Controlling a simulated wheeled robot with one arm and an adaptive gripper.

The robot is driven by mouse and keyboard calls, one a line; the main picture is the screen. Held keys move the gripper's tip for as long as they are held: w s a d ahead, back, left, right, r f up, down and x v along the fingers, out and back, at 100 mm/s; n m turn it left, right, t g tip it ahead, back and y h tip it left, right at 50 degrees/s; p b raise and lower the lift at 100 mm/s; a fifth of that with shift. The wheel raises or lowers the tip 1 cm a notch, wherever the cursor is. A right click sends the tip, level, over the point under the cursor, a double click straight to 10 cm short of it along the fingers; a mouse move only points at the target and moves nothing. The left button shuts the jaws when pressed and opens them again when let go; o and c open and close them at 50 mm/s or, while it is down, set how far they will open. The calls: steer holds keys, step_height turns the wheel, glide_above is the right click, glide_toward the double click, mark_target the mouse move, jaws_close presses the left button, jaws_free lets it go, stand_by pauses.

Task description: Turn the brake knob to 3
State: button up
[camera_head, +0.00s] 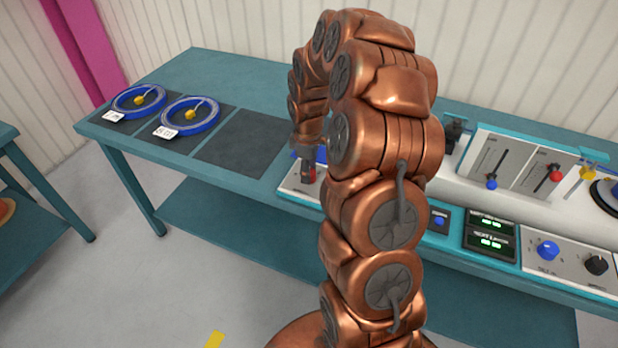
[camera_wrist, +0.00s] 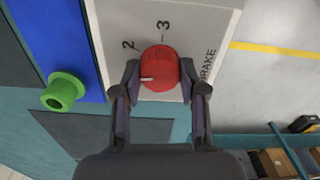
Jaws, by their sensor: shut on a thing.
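The round red brake knob (camera_wrist: 160,68) sits on a white panel (camera_wrist: 110,20) printed with "2", "3" and "BRAKE" in the wrist view. Its white pointer mark is at the knob's left edge, pointing left, away from the "3" and below the "2". My gripper (camera_wrist: 160,76) is shut on the knob, one finger on its left side and one on its right. Any marking behind the left finger is hidden. In the head view, the red knob (camera_head: 308,174) shows only partly beneath my gripper; my arm covers much of the bench.
A green peg (camera_wrist: 64,91) stands on a blue part left of the panel. Sliders (camera_head: 491,182), a blue knob (camera_head: 547,250) and a black knob (camera_head: 596,265) are at right.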

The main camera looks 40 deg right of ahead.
steer(key=m+b, duration=0.5)
steer(key=shift+w+d+f+m, duration=0.1)
steer(key=shift+w+f+m, duration=0.05)
steer(key=shift+m, duration=0.15)
steer(key=m+b, duration=0.3)
steer(key=m, duration=0.1)
steer(key=shift+m, duration=0.3)
steer(key=m+b, duration=0.2)
steer(key=m, duration=0.2)
steer(key=shift+r+m+b, duration=0.15)
steer(key=shift+m+b, duration=0.2)
steer(key=shift+m, duration=0.9)
steer(key=shift+r+m+b, duration=0.1)
steer(key=shift+m+b, duration=0.2)
steer(key=shift+m, duration=0.95)
steer(key=o, duration=0.8)
steer(key=shift+a, duration=0.2)
steer(key=o, duration=0.3)
steer(key=shift+d, duration=0.1)
steer(key=shift+o, duration=0.2)
step_height(320, 180, up, 12)
